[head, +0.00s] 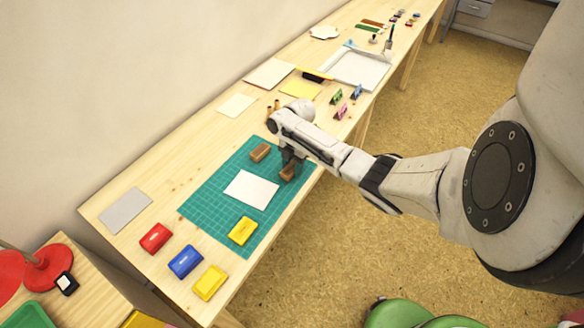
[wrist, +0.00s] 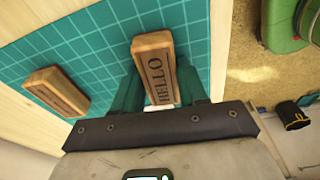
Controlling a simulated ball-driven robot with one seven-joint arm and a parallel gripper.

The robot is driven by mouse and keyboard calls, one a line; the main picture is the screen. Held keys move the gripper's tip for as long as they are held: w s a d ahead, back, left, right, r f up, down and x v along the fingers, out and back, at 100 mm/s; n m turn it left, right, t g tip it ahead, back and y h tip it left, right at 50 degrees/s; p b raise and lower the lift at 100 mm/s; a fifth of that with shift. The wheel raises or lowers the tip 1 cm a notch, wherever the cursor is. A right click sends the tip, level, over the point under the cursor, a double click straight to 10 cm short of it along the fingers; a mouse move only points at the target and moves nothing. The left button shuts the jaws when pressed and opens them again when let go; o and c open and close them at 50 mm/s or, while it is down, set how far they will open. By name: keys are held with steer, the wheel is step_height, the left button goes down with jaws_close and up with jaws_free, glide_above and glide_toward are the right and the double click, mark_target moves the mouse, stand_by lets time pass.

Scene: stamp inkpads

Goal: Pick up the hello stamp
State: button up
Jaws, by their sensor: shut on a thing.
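The hello stamp (wrist: 157,72) is a brown wooden block with HELLO in dark letters on its face, seen in the wrist view. My gripper (wrist: 158,84) is shut on it, one finger along each long side. In the head view the hello stamp (head: 288,172) is below my gripper (head: 290,158), at the right edge of the green cutting mat (head: 210,190). I cannot tell whether it touches the mat. A second wooden stamp (head: 260,152) lies to its left on the mat; it also shows in the wrist view (wrist: 55,92), its lettering unreadable.
A white sheet (head: 251,189) and a yellow inkpad (head: 242,231) lie on the mat. Red (head: 156,237), blue (head: 185,261) and yellow (head: 210,283) inkpads sit near the table's front end. Small coloured clips and a white tray (head: 358,69) stand farther back along the table.

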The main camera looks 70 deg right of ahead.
mark_target(291, 167)
steer(key=shift+r, duration=0.15)
step_height(291, 167, up, 3)
steer(key=shift+f, duration=0.1)
steer(key=s+a+r+p, duration=0.4)
steer(key=s+a+r, duration=0.2)
steer(key=s+r, duration=0.4)
steer(key=shift+s+a+r+p, duration=0.25)
steer(key=shift+s+a+p, duration=0.15)
steer(key=shift+s, duration=0.75)
steer(key=o, duration=0.5)
steer(key=c, duration=0.3)
steer(key=shift+w+f, duration=0.1)
steer(key=shift+c, duration=0.2)
